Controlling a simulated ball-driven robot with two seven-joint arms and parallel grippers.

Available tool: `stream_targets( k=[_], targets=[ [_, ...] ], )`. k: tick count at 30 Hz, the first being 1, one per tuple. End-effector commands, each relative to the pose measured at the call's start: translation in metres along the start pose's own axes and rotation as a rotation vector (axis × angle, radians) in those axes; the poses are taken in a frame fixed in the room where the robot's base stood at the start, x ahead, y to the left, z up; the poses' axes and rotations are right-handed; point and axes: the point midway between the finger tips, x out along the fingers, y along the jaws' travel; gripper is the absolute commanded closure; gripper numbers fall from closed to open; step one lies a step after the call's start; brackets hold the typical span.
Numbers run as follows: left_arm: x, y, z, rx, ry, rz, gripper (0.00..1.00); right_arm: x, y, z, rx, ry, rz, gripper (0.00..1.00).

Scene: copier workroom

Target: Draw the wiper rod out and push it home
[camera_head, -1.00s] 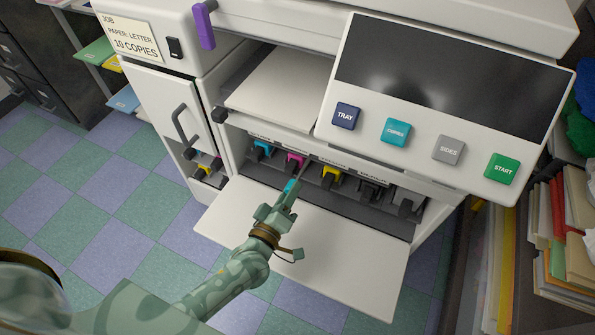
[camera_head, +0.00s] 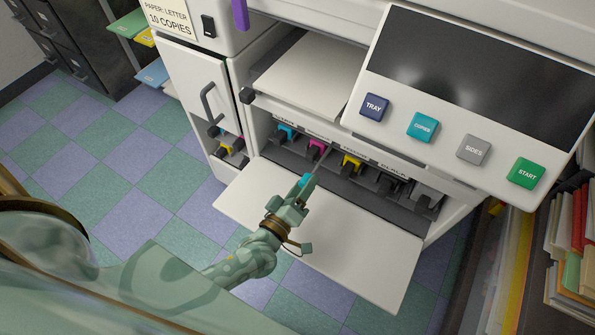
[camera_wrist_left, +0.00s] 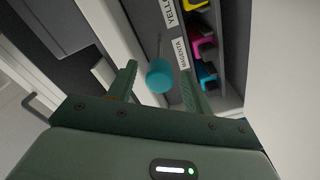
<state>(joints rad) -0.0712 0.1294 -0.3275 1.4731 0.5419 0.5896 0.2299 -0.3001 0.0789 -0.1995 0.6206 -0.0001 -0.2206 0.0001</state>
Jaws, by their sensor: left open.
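The wiper rod's round teal knob (camera_wrist_left: 160,76) shows in the wrist view, with its thin rod running away behind it toward the cartridge bay. In the head view the teal knob (camera_head: 305,180) is in front of the magenta cartridge (camera_head: 317,147), with the thin grey rod slanting up to the right. My left gripper (camera_head: 300,190) is open over the lowered front door. In the wrist view its fingers stand on either side of the knob, with a small gap showing at each side. I cannot tell how far the rod is out. My right gripper is not in view.
The copier's lowered white door (camera_head: 345,245) lies below the gripper. A yellow cartridge (camera_head: 351,161) and a cyan cartridge (camera_head: 286,132) flank the magenta one. The control panel (camera_head: 470,90) overhangs the bay at the right. Folders (camera_head: 560,250) stand at far right.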

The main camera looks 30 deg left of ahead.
Motion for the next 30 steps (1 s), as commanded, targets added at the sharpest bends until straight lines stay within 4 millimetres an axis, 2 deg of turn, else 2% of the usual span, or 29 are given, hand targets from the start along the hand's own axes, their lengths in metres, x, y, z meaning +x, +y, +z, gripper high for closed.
stream_targets(
  k=[5,8,11,21,24,30],
  targets=[
    [-0.001,0.0,0.0,0.0,0.0,0.0,0.5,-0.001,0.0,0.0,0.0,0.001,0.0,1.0],
    [-0.01,0.001,-0.001,0.0,0.0,0.0,0.5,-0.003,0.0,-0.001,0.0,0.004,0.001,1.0],
    [-0.029,0.002,-0.001,0.0,-0.001,-0.001,0.5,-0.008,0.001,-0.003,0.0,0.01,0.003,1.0],
    [-0.12,0.001,-0.001,0.001,-0.002,-0.001,0.5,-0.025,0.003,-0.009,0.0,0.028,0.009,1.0],
    [-0.14,0.001,-0.001,0.0,-0.002,-0.002,0.5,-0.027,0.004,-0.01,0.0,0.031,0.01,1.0],
    [-0.161,0.0,0.0,0.0,0.0,-0.001,0.5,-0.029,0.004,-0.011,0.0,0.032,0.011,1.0]
  ],
)
